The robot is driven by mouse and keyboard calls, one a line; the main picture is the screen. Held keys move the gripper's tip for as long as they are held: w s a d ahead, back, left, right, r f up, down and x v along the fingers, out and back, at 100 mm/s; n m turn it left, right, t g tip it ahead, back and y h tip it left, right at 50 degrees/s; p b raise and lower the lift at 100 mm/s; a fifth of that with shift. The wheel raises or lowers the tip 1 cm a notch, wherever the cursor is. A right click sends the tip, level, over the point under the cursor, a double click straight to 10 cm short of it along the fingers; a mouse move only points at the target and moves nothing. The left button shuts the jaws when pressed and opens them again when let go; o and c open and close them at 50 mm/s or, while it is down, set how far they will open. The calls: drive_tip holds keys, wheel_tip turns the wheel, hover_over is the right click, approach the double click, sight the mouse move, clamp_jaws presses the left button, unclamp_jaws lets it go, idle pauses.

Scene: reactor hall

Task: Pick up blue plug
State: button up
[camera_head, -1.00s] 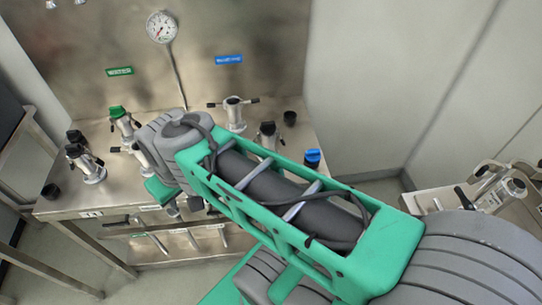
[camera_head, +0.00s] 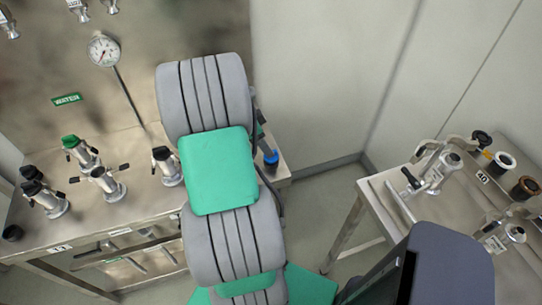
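The blue plug (camera_head: 271,157) shows as a small blue cap near the right end of the steel bench (camera_head: 90,228). My arm stands just left of it and partly covers the bench around it, so its lower part is hard to make out. My gripper is not visible in this view; only grey ribbed joints and green links of my arm show. What the gripper holds, if anything, cannot be seen.
Several valve fittings stand on the bench, one with a green cap (camera_head: 71,142). A gauge (camera_head: 103,49) and a green WATER label (camera_head: 67,99) are on the back panel. A second steel table (camera_head: 365,210) with fittings stands right. Floor shows between them.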

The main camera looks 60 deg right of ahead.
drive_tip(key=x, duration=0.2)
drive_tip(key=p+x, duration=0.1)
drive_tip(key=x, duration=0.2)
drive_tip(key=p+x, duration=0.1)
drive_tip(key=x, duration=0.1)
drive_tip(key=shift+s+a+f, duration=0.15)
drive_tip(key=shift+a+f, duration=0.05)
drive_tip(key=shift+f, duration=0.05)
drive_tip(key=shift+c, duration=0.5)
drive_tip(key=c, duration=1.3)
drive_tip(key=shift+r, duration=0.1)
